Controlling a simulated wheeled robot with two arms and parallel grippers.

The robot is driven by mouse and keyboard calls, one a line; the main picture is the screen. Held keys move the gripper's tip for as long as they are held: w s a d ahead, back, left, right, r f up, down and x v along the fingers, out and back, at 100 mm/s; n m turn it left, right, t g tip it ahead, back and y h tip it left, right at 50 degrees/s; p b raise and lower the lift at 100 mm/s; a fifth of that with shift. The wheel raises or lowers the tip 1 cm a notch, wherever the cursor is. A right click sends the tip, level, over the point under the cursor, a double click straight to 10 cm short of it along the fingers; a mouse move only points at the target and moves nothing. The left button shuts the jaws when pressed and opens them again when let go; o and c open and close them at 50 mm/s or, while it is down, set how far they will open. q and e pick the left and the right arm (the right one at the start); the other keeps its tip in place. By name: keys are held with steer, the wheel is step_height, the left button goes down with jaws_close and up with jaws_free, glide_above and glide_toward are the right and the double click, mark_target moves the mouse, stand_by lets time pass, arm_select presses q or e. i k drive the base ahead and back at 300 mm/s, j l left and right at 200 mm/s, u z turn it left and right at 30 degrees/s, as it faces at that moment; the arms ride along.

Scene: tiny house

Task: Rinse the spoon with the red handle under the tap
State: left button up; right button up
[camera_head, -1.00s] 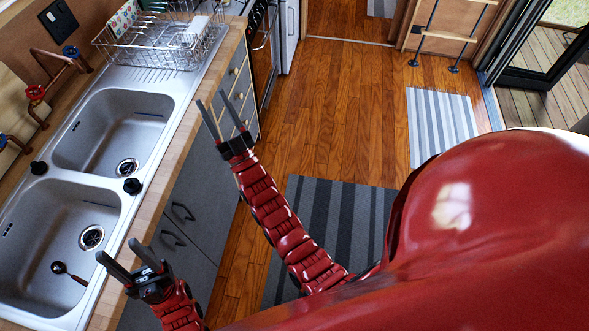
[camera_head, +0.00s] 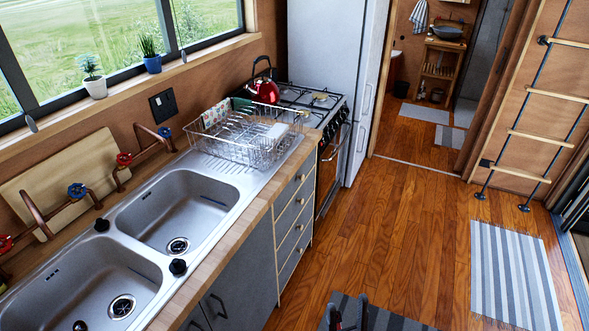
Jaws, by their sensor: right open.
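The double steel sink (camera_head: 160,262) is at the left. A small dark shape in the near basin at the bottom edge looks like the bowl of the spoon (camera_head: 80,326); its red handle is out of frame. Copper taps rise behind the basins: one tap (camera_head: 144,154) has red and blue knobs by the far basin, and another tap (camera_head: 38,214) stands by the near basin. Only the fingertips of my right gripper (camera_head: 349,315) show at the bottom edge, apart and empty, over the floor mat and right of the counter. My left gripper is out of view.
A wire dish rack (camera_head: 244,136) with dishes stands beyond the sink. Further back are a stove with a red kettle (camera_head: 264,91) and a tall fridge (camera_head: 330,70). A cutting board (camera_head: 55,190) leans on the wall. The wooden floor (camera_head: 400,235) is open on the right.

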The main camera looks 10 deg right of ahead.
mark_target(76, 190)
steer(key=u, duration=1.35)
